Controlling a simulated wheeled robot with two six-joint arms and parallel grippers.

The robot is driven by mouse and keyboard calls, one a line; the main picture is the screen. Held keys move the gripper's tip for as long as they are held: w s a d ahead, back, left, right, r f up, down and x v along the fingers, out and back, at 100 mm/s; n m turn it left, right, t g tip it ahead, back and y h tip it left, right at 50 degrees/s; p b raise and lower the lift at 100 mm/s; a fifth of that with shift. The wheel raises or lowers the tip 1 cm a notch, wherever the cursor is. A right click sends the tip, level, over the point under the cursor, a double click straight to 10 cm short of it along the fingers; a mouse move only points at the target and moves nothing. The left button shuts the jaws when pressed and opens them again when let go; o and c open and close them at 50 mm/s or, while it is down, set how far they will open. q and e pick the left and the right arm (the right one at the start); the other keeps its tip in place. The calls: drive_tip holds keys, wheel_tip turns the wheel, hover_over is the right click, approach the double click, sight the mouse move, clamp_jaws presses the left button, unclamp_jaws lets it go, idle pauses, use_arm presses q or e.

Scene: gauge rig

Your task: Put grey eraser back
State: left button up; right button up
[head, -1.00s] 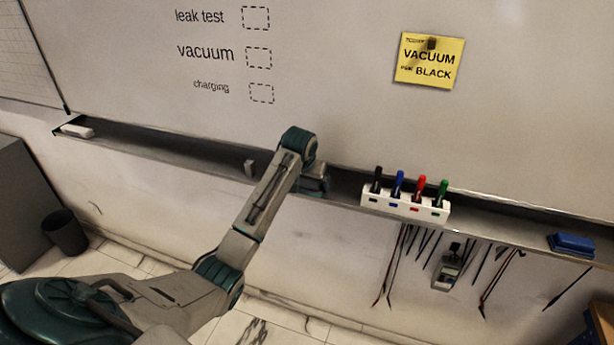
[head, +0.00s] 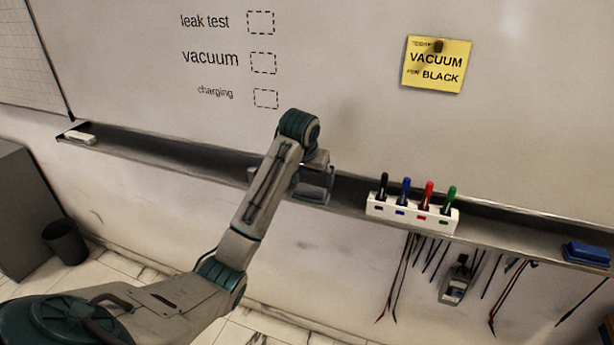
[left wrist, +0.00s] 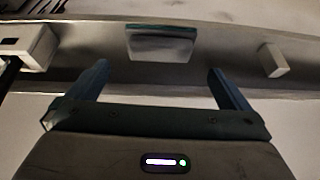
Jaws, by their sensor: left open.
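A grey block with a pale lower edge, which looks like the grey eraser (left wrist: 160,43), lies on the tray in the left wrist view. It sits ahead of the fingertips and between them in the picture, with a visible gap. My left gripper (left wrist: 158,72) is open and empty. In the head view my left gripper (head: 314,188) is over the tray, left of the marker holder, and its arm and hand hide most of what is beneath. Whether the eraser shows there I cannot tell. My right gripper is not in view.
The tray (head: 150,150) runs under the whiteboard. A white marker holder (head: 411,213) with several markers is right of the gripper. A small pale block (left wrist: 273,60) stands on the tray. A white eraser (head: 80,138) is far left, a blue one (head: 586,253) far right. Cables hang below.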

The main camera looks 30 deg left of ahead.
use_arm(q)
drive_tip(key=p+v, duration=0.2)
drive_tip(key=v, duration=0.2)
drive_tip(key=shift+r, duration=0.15)
idle(0.6)
idle(0.9)
